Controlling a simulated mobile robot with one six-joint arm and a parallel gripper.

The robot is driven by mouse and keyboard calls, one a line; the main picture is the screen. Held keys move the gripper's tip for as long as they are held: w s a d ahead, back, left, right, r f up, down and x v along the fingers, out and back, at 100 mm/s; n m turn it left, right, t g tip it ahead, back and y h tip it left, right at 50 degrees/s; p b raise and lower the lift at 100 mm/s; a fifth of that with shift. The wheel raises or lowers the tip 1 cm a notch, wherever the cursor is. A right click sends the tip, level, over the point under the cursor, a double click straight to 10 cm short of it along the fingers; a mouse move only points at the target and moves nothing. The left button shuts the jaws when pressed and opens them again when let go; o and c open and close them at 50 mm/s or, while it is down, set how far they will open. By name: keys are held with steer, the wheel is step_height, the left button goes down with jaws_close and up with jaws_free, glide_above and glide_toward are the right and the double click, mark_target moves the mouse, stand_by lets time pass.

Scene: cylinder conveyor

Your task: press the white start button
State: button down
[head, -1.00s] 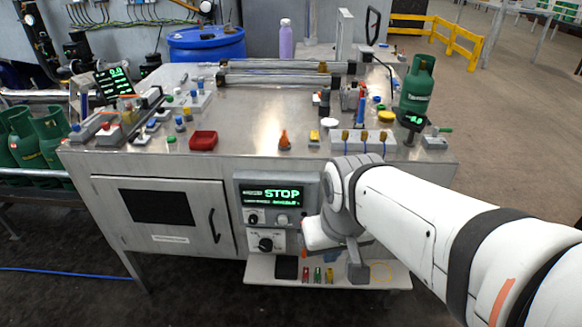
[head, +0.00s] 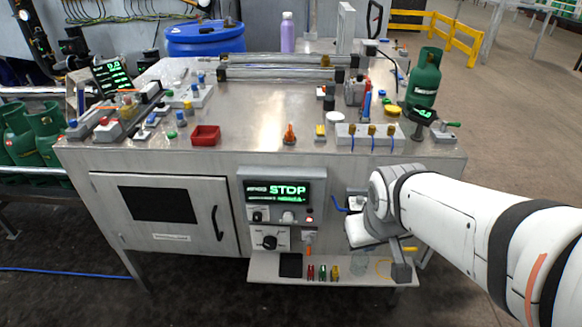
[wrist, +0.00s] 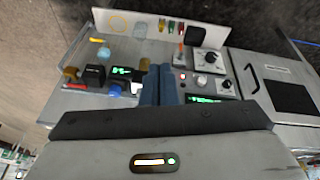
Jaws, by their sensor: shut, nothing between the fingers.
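The control panel (head: 275,205) on the bench front has a green STOP display (head: 287,190). Below the display is a small white round button (head: 288,217), between a dark knob and a lit red light (head: 309,220). In the wrist view, which is upside down, the white button (wrist: 201,80) sits beside the red light (wrist: 183,77). My gripper (wrist: 158,72) is shut and empty. Its fingers point towards the bench front, to the side of the panel and apart from the button.
A shelf (head: 262,270) with small coloured items juts out below the panel. A grey box (head: 357,200) beside the panel is partly hidden by my wrist. A cabinet door (head: 165,215) with a handle is left. The bench top holds a red tray (head: 206,135) and fittings.

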mark_target(288, 218)
steer(key=w+a+f+n+t+y+b, duration=0.1)
steer(key=w+a+f+n+t+b, duration=0.1)
steer(key=w+f+n+b, duration=0.4)
steer(key=w+a+f+n+t+b, duration=0.2)
steer(key=w+f+n+t, duration=0.15)
steer(key=w+f, duration=0.45)
steer(key=w+a+f+n+y+b, duration=0.2)
steer(key=a+f+n+y+b, duration=0.3)
steer(key=a+f+n, duration=0.5)
steer(key=shift+a+f+t+y, duration=0.45)
steer(key=shift+a+f+y, duration=0.15)
steer(key=shift+a+y, duration=0.5)
steer(key=shift+d, duration=0.2)
steer(key=w+p, duration=0.1)
steer(key=w, duration=0.8)
steer(key=shift+d+p, duration=0.2)
steer(key=shift+p, duration=0.15)
